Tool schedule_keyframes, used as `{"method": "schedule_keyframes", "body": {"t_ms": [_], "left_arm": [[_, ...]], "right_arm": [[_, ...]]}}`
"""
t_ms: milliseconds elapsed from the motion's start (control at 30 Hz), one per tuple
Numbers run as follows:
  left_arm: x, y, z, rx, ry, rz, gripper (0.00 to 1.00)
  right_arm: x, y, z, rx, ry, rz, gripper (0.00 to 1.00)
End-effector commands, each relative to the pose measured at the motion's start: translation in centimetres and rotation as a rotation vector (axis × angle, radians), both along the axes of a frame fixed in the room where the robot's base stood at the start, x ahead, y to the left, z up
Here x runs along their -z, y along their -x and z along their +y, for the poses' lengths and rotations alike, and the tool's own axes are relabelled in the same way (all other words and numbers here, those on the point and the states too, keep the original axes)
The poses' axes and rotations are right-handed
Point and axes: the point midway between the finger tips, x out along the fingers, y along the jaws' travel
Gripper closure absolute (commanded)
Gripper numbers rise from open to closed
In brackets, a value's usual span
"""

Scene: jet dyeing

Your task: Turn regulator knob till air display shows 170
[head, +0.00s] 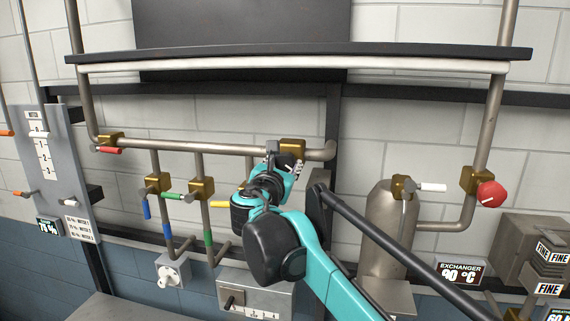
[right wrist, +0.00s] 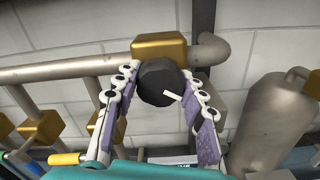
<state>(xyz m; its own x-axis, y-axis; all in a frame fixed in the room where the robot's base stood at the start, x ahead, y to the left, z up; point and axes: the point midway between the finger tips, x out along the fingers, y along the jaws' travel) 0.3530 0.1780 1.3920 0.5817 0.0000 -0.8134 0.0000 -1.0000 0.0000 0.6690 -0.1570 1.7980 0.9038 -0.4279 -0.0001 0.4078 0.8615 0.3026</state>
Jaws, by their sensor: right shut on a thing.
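The regulator knob (right wrist: 153,84) is black and round with a white pointer mark. It sits in front of a brass block (right wrist: 158,47) on the grey pipe in the right wrist view. My right gripper (head: 283,163) is at this knob, its two purple-and-white fingers on either side of it, shut on it. The brass block (head: 293,147) also shows in the head view, where the gripper mostly covers the knob. No display that I can read as the air display is in view. My left gripper is not in view.
An exchanger display (head: 461,272) reads 90 °C. A red round knob (head: 490,194) is at the right, beside a white-handled valve (head: 431,187). Blue (head: 147,209) and green (head: 173,196) valve handles are left of my arm. A dark shelf (head: 300,50) spans above.

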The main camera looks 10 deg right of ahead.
Motion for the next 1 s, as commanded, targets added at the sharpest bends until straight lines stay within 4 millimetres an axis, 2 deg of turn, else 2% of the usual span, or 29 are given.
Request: {"method": "schedule_keyframes", "body": {"t_ms": [1000], "left_arm": [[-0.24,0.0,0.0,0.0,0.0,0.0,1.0]], "right_arm": [[-0.13,-0.05,0.07,0.0,-0.844,-0.4,0.88]]}}
